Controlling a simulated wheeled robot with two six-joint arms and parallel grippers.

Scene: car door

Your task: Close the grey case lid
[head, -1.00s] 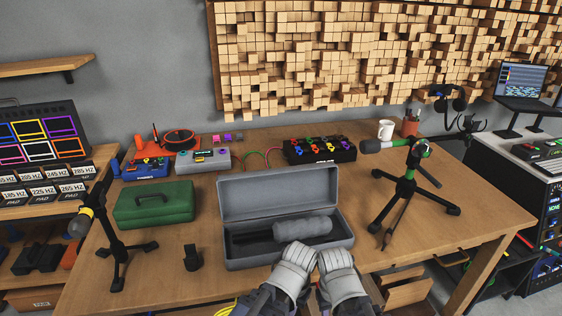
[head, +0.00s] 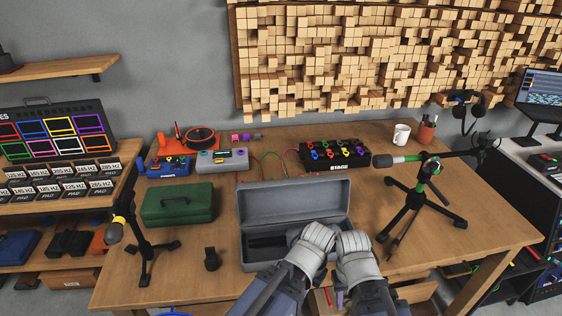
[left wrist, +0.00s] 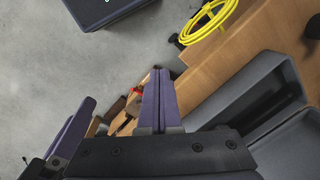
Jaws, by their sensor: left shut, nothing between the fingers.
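The grey case (head: 249,262) lies open on the table, its grey lid (head: 285,203) standing up at the back. A dark recess shows inside; my arms hide the case's right part and whatever lies there. Both arms come in over its front right. The left wrist view shows my left gripper (left wrist: 158,76), its purple fingers together and empty, beside the grey case (left wrist: 245,95) at right. In the head view the left fingers are hidden. A purple piece of my right gripper (head: 340,298) shows low between the arms; its jaws cannot be made out.
A green case (head: 178,203) stands left of the grey case. A small mic stand (head: 145,255) is at left, a tripod mic stand (head: 412,195) at right. Effect pedals (head: 330,154) stand behind the lid. In the left wrist view, a yellow cable (left wrist: 208,22) lies near the table edge.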

